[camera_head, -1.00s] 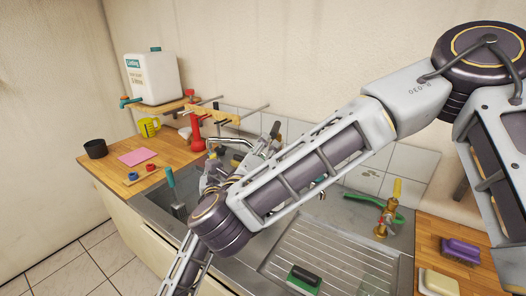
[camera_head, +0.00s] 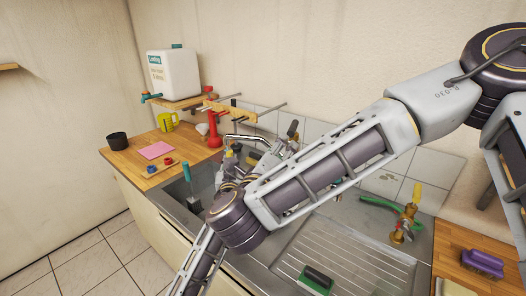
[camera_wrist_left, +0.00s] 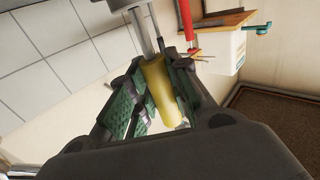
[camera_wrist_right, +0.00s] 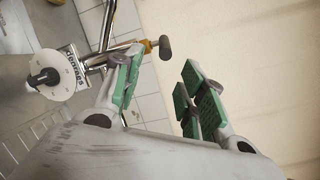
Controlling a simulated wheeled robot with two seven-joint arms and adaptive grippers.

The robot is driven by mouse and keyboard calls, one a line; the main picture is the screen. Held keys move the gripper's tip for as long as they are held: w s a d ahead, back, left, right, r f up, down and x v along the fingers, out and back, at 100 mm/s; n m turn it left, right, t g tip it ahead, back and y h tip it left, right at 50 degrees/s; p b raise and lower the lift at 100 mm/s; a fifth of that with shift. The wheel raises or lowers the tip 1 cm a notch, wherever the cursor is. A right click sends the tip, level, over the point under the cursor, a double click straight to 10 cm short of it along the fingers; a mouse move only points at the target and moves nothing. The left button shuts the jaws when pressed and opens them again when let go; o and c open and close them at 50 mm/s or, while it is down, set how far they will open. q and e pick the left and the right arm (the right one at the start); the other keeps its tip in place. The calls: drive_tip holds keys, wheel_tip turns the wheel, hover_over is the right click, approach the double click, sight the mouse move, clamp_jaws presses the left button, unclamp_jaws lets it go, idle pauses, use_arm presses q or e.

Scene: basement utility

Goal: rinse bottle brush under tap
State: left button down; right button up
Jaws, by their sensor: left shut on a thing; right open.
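My left gripper (camera_wrist_left: 160,82) is shut around a yellow cylinder (camera_wrist_left: 166,95), apparently the brush handle, with a grey shaft running out past the fingers. The bristle end is not clear to me. The chrome tap (camera_head: 244,138) arches over the sink in the head view, and its dark-ended lever (camera_head: 293,129) stands to the right of the spout. In the right wrist view, my right gripper (camera_wrist_right: 160,76) is open and empty, with the lever's dark knob (camera_wrist_right: 165,47) beyond the gap between its fingers. My arm hides most of both grippers in the head view.
The steel sink (camera_head: 180,206) has a ribbed drainboard (camera_head: 350,250) with a green-and-black sponge (camera_head: 316,279). A brass tap (camera_head: 404,222) with green hose is at right. A red tool (camera_head: 213,130) and white jug (camera_head: 174,73) are at left.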

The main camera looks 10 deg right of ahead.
wheel_tip(320, 180, down, 6)
drive_tip(key=d+r+m+g, duration=0.1)
drive_tip(key=d+g, duration=0.1)
drive_tip(key=m+t+y, duration=0.1)
drive_tip(key=m+t, duration=0.2)
drive_tip(key=m, duration=0.7)
approach(294, 123)
drive_tip(key=shift+s+a+f, duration=0.15)
drive_tip(key=shift+s+f, duration=0.05)
drive_tip(key=shift+s, duration=0.2)
drive_tip(key=shift+s+a+f, duration=0.2)
drive_tip(key=shift+s, duration=0.2)
drive_tip(key=shift+m, duration=0.9)
drive_tip(key=shift+w, duration=0.1)
drive_tip(key=shift+x, duration=5.95)
drive_tip(key=shift+f, duration=0.15)
